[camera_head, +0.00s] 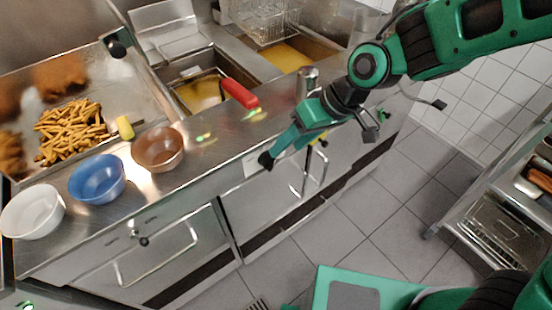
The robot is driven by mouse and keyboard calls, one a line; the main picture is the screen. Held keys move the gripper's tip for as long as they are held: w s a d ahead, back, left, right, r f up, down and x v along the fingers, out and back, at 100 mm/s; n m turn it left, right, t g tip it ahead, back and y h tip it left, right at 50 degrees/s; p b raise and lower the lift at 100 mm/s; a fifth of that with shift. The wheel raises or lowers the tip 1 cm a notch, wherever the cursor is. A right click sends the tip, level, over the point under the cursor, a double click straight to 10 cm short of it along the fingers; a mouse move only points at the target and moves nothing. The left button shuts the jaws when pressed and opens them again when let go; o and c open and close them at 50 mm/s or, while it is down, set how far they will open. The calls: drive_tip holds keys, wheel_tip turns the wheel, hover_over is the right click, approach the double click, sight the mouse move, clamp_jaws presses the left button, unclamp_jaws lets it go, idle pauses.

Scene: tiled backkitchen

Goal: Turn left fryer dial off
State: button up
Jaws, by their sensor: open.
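My gripper (318,148) hangs in front of the counter's front face, below the fryers. It is open and nothing shows between its fingers. Its left finger's dark tip is near a pale panel (250,165) on that face. The left fryer dial cannot be made out clearly near this tip, and I cannot tell whether they touch.
A tray of fries (72,132), a brown bowl (158,149), a blue bowl (97,179) and a white bowl (32,211) are on the left. A dark knob (142,240) is on the lower left front. A steel rack (500,230) stands right; tiled floor (375,205) between is clear.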

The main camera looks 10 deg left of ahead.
sight(274, 161)
drive_tip(key=x, duration=0.8)
drive_tip(key=shift+a+f, duration=0.15)
drive_tip(key=shift+f, duration=0.25)
drive_tip(key=shift+c, duration=0.7)
drive_tip(key=c, duration=0.9)
